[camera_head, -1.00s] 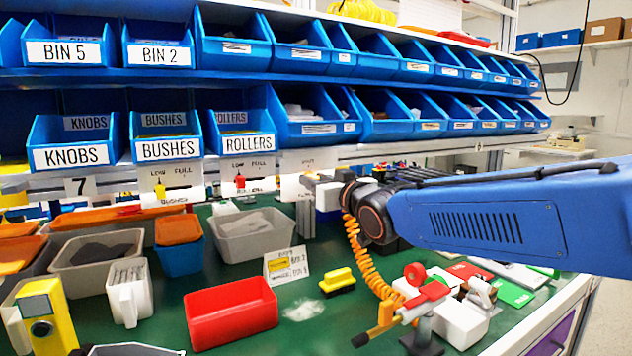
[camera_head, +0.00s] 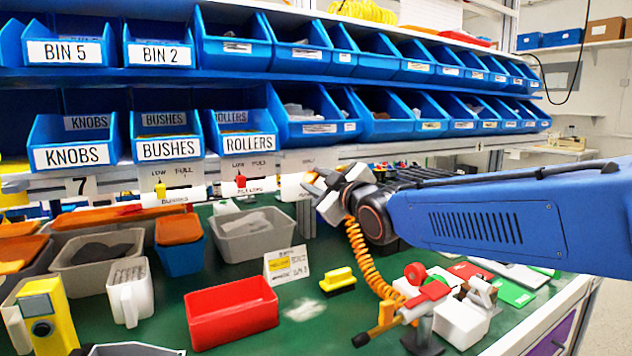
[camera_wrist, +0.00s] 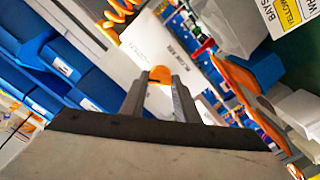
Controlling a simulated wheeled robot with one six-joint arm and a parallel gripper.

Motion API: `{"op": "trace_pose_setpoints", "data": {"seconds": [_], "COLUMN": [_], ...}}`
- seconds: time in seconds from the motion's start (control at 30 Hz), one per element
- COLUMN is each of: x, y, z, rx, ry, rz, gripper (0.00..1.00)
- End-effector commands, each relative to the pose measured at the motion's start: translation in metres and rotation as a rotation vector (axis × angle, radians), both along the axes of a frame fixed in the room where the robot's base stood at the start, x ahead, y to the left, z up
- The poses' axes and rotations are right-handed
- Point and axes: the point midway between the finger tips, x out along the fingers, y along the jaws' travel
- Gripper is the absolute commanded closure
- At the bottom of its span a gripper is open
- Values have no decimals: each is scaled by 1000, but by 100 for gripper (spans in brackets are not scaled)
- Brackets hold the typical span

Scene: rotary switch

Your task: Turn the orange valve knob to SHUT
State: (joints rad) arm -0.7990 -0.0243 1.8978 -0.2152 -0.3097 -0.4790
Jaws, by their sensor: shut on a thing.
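The orange valve knob (camera_wrist: 160,74) shows in the wrist view between the two grey fingers of my gripper (camera_wrist: 160,84), which is shut on it. The knob stands in front of a white panel (camera_wrist: 145,44) whose lettering I cannot read. In the head view my gripper (camera_head: 313,186) is at the white panels under the bin shelf, rolled to a slant. There only a small bit of orange (camera_head: 310,177) shows at the fingertips. The knob's pointer and the SHUT mark cannot be made out.
Blue bins (camera_head: 235,130) line the shelf just above my gripper. A smaller yellow knob (camera_head: 160,190) and red knob (camera_head: 241,181) sit on panels to the left. A coiled orange hose (camera_head: 365,262) hangs below my wrist. A red tray (camera_head: 232,313) stands on the green bench.

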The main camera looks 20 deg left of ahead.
Motion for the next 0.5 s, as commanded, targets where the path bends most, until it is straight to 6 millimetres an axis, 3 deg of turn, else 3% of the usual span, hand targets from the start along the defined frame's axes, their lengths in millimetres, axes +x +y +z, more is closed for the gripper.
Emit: {"op": "trace_pose_setpoints", "data": {"seconds": [0.5], "x": [-1], "y": [1], "z": [-2], "rx": [-317], "ry": [-369], "rz": [0], "gripper": [94]}}
